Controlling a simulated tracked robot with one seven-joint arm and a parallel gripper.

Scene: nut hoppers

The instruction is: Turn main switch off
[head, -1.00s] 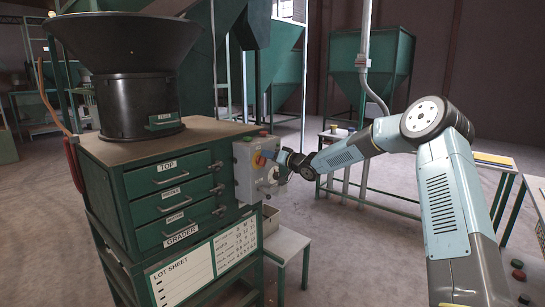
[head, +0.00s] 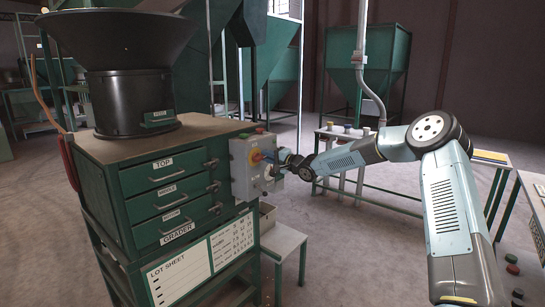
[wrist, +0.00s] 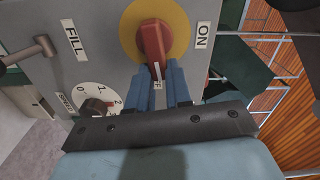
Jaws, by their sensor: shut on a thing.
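The main switch (wrist: 151,42) is a red rotary handle on a round yellow plate, on the face of a grey control box (head: 240,178). In the wrist view its white-marked end points down toward a label that is partly hidden, with "FF" showing. The ON label (wrist: 202,35) is to its right. My gripper (wrist: 158,74) has its blue fingers on either side of the handle's lower end and is shut on it. In the head view my gripper (head: 270,156) is at the box's front, covering part of the switch.
A numbered dial (wrist: 96,106) sits below left of the switch, and a FILL label (wrist: 75,40) with a metal lever (wrist: 32,50) is further left. The green grader cabinet (head: 130,205) stands left of the box. A small table (head: 283,240) is below it.

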